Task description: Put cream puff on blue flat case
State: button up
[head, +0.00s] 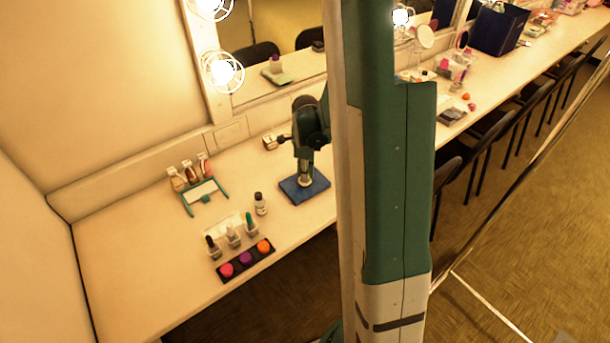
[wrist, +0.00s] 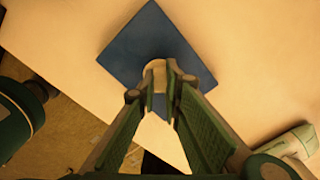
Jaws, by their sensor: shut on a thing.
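The blue flat case (head: 316,189) lies on the counter in the head view and shows as a blue square (wrist: 150,35) in the wrist view. My gripper (head: 305,178) points down over the case. In the wrist view my gripper (wrist: 161,86) has its fingertips close together on the pale, round cream puff (wrist: 155,68). The puff is over the middle of the case, within its outline. The fingers hide part of it. I cannot tell whether it touches the case or hangs just above it.
Left of the case stand a small dark-capped bottle (head: 260,204), several nail polish bottles (head: 233,237) and a dark palette with coloured rounds (head: 246,258). A teal-framed rack (head: 205,194) stands further left. A lit mirror (head: 275,70) backs the counter. The counter's front edge is close.

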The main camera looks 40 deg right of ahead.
jog(key=shift+f, duration=0.15)
jog(key=o, duration=0.6)
jog(key=shift+o, duration=0.2)
jog(key=shift+r, duration=0.25)
notch_tip(320, 180, up, 12)
jog(key=p, duration=0.1)
jog(key=shift+p, duration=0.3)
jog(key=shift+f, duration=0.1)
dwell(0.5)
